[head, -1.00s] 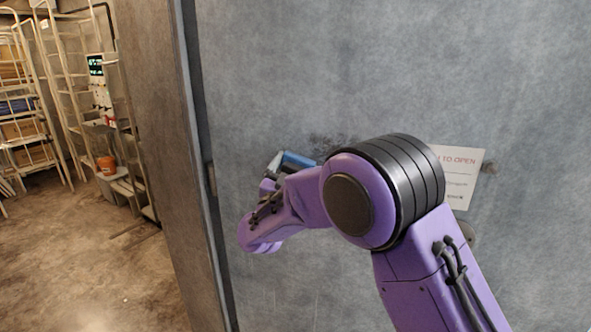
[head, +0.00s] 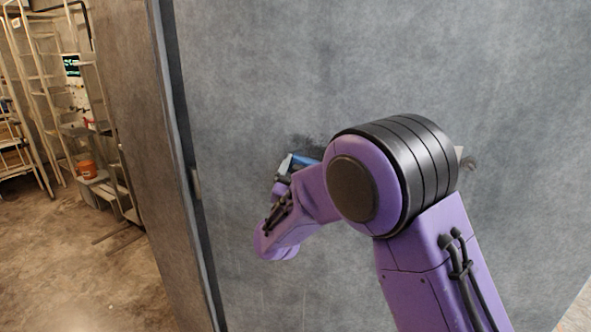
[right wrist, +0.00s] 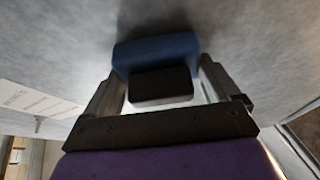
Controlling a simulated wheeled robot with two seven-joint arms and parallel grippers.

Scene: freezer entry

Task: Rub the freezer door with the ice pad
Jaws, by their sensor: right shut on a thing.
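The grey freezer door (head: 400,60) fills most of the head view. A dark smudge (head: 308,145) lies on it, partly covered by my arm and the pad. My right gripper (right wrist: 162,78) is shut on the ice pad (right wrist: 155,52), a blue block with a black grip part between the fingers. The pad also shows in the head view (head: 303,160), lying against or very close to the door at the smudge; exact contact is hidden. My right arm hides much of the gripper there. My left gripper is not in view.
A white sign (right wrist: 38,103) is on the door, mostly hidden behind my arm in the head view. The door's left edge has a dark gap and a small metal fitting (head: 196,184).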

